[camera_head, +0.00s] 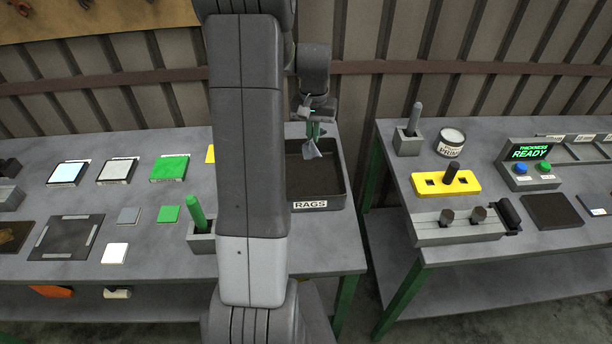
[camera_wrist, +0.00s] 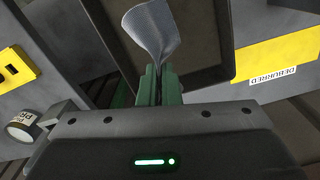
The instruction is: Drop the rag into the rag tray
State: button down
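The rag (camera_head: 312,150) is a small grey-blue cloth hanging below my gripper (camera_head: 313,131) in the head view. In the wrist view the rag (camera_wrist: 152,30) fans out from between the green fingertips of my gripper (camera_wrist: 158,72), which are shut on it. The rag tray (camera_head: 342,180) is a dark open box labelled RAGS on the left bench. My gripper and the rag are over the tray's opening, near its back. The tray also shows behind the rag in the wrist view (camera_wrist: 205,75). My arm hides the tray's left side in the head view.
A yellow marker (camera_head: 210,154) lies left of the tray, partly behind my arm; the wrist view shows a yellow DEBURRED area (camera_wrist: 280,55). A holder with a green-handled tool (camera_head: 198,225) stands front left. A gap separates the right bench (camera_head: 390,150), with its yellow block (camera_head: 430,186).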

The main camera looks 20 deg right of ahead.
notch_tip(320, 180, down, 5)
jog(key=b, duration=0.3)
jog(key=shift+f, duration=0.1)
jog(key=shift+c, duration=1.4)
grip_release()
notch_tip(320, 180, up, 6)
jog(key=p, duration=0.3)
jog(key=shift+f+p, duration=0.25)
jog(key=shift+p, duration=0.1)
